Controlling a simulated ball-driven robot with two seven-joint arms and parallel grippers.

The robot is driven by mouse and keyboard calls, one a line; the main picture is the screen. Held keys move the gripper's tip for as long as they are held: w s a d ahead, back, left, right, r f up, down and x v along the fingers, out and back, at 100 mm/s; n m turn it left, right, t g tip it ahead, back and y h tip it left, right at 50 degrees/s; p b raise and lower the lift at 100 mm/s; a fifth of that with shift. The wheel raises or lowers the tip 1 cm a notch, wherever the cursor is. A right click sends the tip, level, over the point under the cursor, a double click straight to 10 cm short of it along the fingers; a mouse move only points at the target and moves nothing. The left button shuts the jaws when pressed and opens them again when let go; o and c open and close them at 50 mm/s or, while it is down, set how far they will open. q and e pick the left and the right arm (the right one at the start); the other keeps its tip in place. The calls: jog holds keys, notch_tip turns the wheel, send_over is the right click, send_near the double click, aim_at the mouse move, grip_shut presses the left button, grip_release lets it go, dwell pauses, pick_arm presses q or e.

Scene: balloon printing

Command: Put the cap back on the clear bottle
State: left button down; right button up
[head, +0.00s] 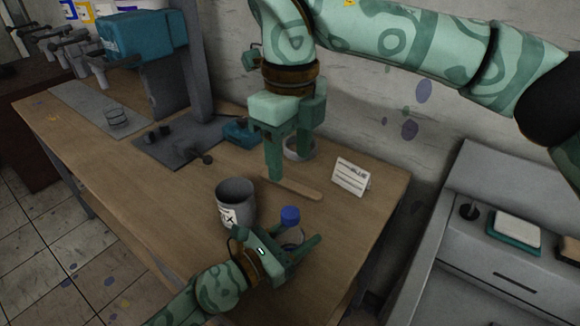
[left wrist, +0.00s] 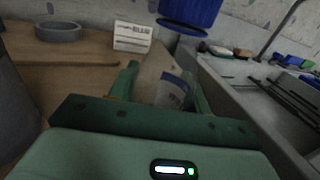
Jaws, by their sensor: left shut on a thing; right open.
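The clear bottle (head: 292,237) stands between the fingers of my left gripper (head: 299,250), which is shut on it near the table's front right. The bottle also shows between the fingertips in the left wrist view (left wrist: 172,92). The blue cap (head: 290,214) is directly above the bottle, at its top. In the left wrist view the cap (left wrist: 190,12) is large at the top edge, with a dark ring below it. I cannot tell whether it is fully seated. My right gripper (head: 289,160) is open and empty, pointing down behind the cap, apart from it.
A grey labelled can (head: 236,203) stands left of the bottle. A wooden stick (head: 290,187), a small bowl (head: 299,152) and a white card (head: 351,177) lie behind. A grey press (head: 180,75) fills the back left. The table's right edge is close; the table's front left is clear.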

pick_arm(q)
jog(key=c, duration=0.6)
grip_release()
jog(key=v, duration=0.3)
jog(key=b+v, duration=0.1)
jog(key=v, duration=0.3)
jog(key=shift+s+a+f, duration=0.15)
jog(key=shift+a+f, duration=0.05)
jog(key=shift+f, duration=0.05)
jog(key=b+v, duration=0.3)
jog(key=v, duration=0.5)
jog(key=shift+b, duration=0.4)
pick_arm(e)
send_over(290, 207)
jog(key=shift+g, duration=0.3)
notch_tip(290, 207, down, 7)
jog(key=shift+r, duration=0.2)
pick_arm(q)
jog(key=shift+a, duration=0.2)
pick_arm(e)
jog(key=shift+w+f, duration=0.1)
jog(key=shift+f, duration=0.1)
pick_arm(q)
jog(key=shift+s+a+r, duration=0.15)
jog(key=shift+s+r, duration=0.05)
jog(key=shift+r, duration=0.1)
